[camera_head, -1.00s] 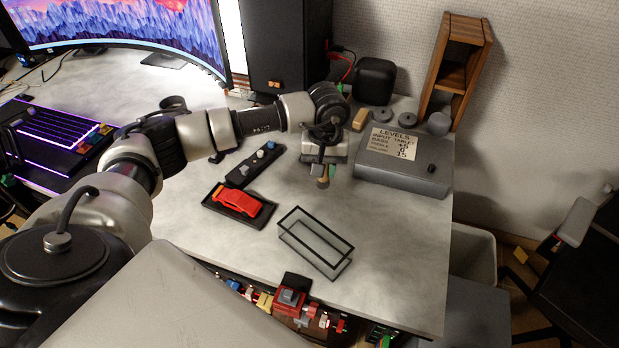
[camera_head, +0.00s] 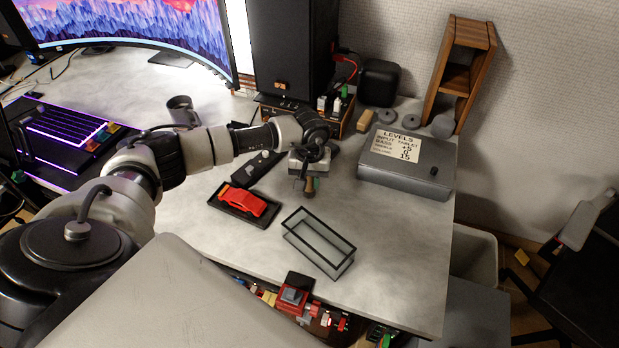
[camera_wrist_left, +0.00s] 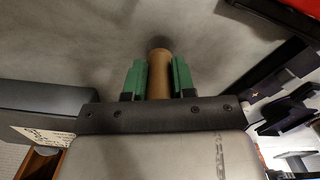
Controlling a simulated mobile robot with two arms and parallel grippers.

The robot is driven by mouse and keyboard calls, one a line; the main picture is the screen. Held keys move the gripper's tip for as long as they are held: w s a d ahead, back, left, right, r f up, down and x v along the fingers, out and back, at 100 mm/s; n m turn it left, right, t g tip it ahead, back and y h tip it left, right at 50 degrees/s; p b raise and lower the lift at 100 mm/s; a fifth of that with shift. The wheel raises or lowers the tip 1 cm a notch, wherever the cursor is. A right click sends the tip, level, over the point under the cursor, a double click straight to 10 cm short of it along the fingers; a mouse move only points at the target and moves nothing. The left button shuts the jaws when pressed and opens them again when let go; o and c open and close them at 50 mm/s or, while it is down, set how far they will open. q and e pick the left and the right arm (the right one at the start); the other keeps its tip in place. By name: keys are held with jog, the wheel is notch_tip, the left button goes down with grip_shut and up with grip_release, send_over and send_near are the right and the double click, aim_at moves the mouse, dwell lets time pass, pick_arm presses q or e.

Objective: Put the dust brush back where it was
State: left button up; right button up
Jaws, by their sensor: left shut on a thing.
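My left gripper (camera_head: 310,186) is shut on the dust brush. In the left wrist view the green fingers (camera_wrist_left: 156,80) close on both sides of the brush's tan, rounded handle (camera_wrist_left: 159,72). A darker end of the brush lies beyond the fingertips. In the head view only a small brown part of the brush (camera_head: 309,188) shows below the wrist, over the desk, behind the empty glass tray (camera_head: 352,262). I cannot tell whether it touches the desk. My right gripper is not in view.
A red car on a black tray (camera_head: 224,208) and a dark control strip (camera_head: 243,179) lie left of the gripper. A grey "LEVELS" box (camera_head: 400,178) stands to the right. A speaker (camera_head: 292,50), tan block (camera_head: 366,117) and mug (camera_head: 182,108) are behind. The right front desk is clear.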

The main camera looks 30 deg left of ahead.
pick_arm(q)
jog(key=shift+f, duration=0.25)
jog(key=o, duration=0.9)
jog(key=shift+r, duration=0.1)
jog(key=shift+o, duration=0.2)
jog(key=shift+r, duration=0.4)
notch_tip(320, 180, up, 12)
jog(key=shift+f+b, duration=0.2)
jog(key=shift+b, duration=0.5)
